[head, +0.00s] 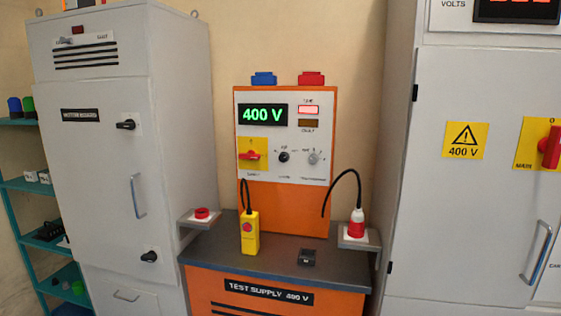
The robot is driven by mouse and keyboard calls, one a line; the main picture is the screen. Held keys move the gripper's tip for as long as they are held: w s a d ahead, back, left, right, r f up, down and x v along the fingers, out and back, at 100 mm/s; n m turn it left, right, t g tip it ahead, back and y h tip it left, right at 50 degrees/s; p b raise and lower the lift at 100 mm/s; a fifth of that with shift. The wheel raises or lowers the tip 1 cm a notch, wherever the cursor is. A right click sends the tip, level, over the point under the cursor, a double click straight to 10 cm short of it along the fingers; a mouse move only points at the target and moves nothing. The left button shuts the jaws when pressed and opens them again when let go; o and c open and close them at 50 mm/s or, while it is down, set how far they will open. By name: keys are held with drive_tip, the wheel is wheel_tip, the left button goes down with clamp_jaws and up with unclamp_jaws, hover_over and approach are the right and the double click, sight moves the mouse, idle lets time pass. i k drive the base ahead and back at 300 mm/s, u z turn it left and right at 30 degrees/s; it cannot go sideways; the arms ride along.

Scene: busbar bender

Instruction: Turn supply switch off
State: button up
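The test supply is an orange bench unit (284,215) with a white control panel, in the middle of the head view. Its supply switch (253,155) is a red handle on a yellow plate at the left of the panel. The handle appears to lie roughly horizontal; its printed positions are too small to read. The green display (263,115) reads 400 V. A lamp (308,110) at the upper right of the panel is lit pinkish red, and an amber one below it looks dark. My gripper is not in view.
A yellow pendant (250,232) stands on the dark bench top (215,250) below the panel. A red plug (356,223) with a black cable sits on the right bracket. A red button (202,213) is at left. Grey cabinets (105,160) flank the bench, the right one with a red main switch (550,147).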

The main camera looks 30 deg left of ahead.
sight(251, 154)
drive_tip(key=z, duration=1.5)
drive_tip(key=i, duration=0.1)
drive_tip(key=u, duration=3)
drive_tip(key=k, duration=0.85)
drive_tip(key=u, duration=0.2)
drive_tip(key=i, duration=0.85)
drive_tip(key=u, duration=0.15)
